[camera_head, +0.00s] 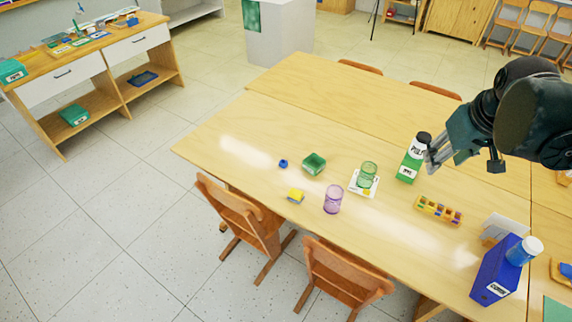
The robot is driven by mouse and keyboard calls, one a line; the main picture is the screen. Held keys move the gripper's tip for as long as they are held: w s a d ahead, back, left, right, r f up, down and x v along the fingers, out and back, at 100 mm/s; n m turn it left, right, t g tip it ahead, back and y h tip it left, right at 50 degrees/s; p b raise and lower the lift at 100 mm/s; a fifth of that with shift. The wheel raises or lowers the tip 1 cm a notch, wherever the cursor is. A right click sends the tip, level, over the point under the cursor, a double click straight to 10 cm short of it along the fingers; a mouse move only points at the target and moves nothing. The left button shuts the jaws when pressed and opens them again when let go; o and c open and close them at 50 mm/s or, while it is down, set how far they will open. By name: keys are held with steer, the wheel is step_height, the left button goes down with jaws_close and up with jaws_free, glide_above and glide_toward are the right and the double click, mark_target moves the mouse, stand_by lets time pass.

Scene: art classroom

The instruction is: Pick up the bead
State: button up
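A small dark blue piece (283,163), which looks like the bead, lies on the wooden table (240,115), left of a small green open box (314,163). It is too small to make out a hole. My gripper (430,165) is at the right, its grey fingers pointing down and left, close to a green and white bottle with a black cap (410,165). The gripper is well apart from the blue piece. The fingers overlap in this view, so I cannot tell their opening or whether they touch the bottle.
A yellow block with blue (296,196), a purple glass (333,199), a green glass (368,174) on a white card, and a yellow bead-like tray (439,210) stand between. A blue box (495,270) is front right. The table's far left is clear.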

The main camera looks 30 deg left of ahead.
steer(key=w+a+f+n+g, duration=0.1)
steer(key=w+a+f+n, duration=0.1)
steer(key=w+a, duration=0.35)
steer(key=w+a+f+n, duration=0.1)
steer(key=w+a+f, duration=0.1)
steer(key=a, duration=0.6)
steer(key=n+g+h, duration=0.1)
steer(key=n+g, duration=0.2)
steer(key=n, duration=0.6)
glide_above(286, 162)
steer(key=shift+s+d+f, duration=0.1)
steer(key=shift+f, duration=13.35)
steer(key=shift+f, duration=0.1)
steer(key=shift+f, duration=1.2)
steer(key=shift+f, duration=0.15)
